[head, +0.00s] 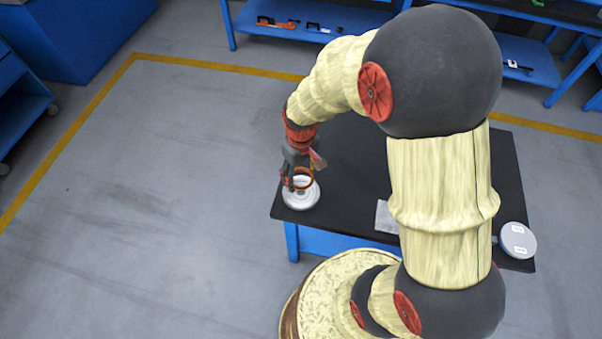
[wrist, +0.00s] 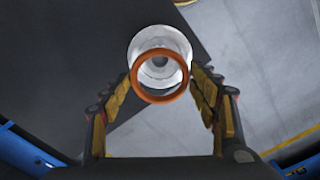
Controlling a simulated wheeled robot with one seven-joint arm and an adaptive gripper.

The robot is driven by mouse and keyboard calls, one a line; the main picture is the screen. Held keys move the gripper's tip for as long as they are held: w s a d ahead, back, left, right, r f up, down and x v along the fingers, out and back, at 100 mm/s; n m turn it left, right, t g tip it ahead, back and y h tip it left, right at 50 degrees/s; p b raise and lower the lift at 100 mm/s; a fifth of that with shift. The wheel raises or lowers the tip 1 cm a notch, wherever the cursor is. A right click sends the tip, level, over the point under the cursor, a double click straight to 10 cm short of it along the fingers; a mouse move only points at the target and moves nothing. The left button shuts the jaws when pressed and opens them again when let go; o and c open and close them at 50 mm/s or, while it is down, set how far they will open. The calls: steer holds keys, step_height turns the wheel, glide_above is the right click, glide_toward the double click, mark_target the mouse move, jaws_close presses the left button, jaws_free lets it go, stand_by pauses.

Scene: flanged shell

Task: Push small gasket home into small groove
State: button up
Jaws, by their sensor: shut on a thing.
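My gripper (wrist: 160,97) is shut on an orange ring, the small gasket (wrist: 160,99), held between its two fingers. In the wrist view the gasket overlaps the near part of a round white and silver flanged shell (wrist: 137,46). The gasket is off the shell's centre, toward the bottom of the picture. In the head view the gasket (head: 304,179) is tilted and appears above the shell (head: 301,200), which sits at the left end of the black table. The small groove cannot be made out, and I cannot tell whether the gasket touches the shell.
The black tabletop (head: 345,165) is mostly bare beside the shell. A grey flat piece (head: 386,217) lies near its front edge, and a round pale lid (head: 518,240) with white labels is at the right corner. Blue shelves with tools (head: 290,20) stand behind.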

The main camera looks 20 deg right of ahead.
mark_target(301, 168)
steer(key=shift+f+b, duration=1.8)
steer(key=shift+f, duration=1.1)
steer(key=shift+f+b, duration=0.4)
steer(key=shift+f, duration=0.9)
steer(key=o, duration=1.4)
steer(key=shift+o, duration=0.2)
step_height(301, 168, up, 12)
